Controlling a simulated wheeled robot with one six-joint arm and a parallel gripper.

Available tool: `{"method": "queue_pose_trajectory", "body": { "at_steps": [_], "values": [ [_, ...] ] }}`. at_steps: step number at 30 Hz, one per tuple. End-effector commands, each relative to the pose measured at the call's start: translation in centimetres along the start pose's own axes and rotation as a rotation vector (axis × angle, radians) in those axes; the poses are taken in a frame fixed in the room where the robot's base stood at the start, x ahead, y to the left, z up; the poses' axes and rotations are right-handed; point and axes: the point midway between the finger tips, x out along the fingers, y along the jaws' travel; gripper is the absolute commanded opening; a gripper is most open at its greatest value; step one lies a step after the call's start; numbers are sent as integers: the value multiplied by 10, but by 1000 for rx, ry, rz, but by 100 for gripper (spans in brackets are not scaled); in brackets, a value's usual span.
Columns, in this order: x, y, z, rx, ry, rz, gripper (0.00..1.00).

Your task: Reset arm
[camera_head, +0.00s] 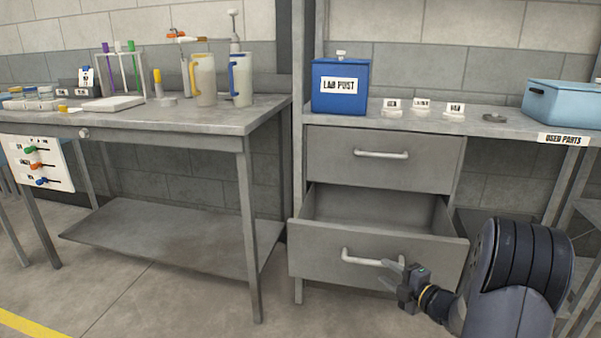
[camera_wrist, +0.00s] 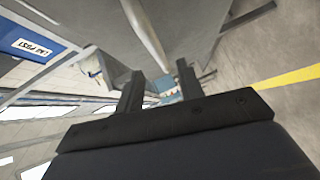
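My gripper (camera_head: 386,273) is in front of the lower drawer (camera_head: 375,240), at the right end of its pale bar handle (camera_head: 358,259). In the wrist view my two fingers (camera_wrist: 160,88) stand apart with a gap and nothing clamped between them. The handle (camera_wrist: 147,35) shows there just beyond the fingertips; whether a finger touches it I cannot tell. The lower drawer is pulled out, and the visible part of its inside looks empty. The upper drawer (camera_head: 380,158) is shut.
A blue "LAB POST" box (camera_head: 340,88) and several small labelled stands are on the cabinet top. A light blue bin (camera_head: 565,105) is at the right. A workbench (camera_head: 150,122) with jugs and a tube rack stands left. The floor before the drawers is clear.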

Motion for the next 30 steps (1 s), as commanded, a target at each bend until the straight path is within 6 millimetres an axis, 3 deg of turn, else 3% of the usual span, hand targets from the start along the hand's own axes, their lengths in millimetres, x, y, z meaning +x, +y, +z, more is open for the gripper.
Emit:
{"method": "queue_pose_trajectory", "body": {
  "at_steps": [6, 12, 30],
  "values": [
    [42, -3, -1, -1, 3, 0, 36],
    [66, -2, 0, -1, 1, 0, 36],
    [67, 3, 0, 1, -4, 1, 36]
  ]
}}
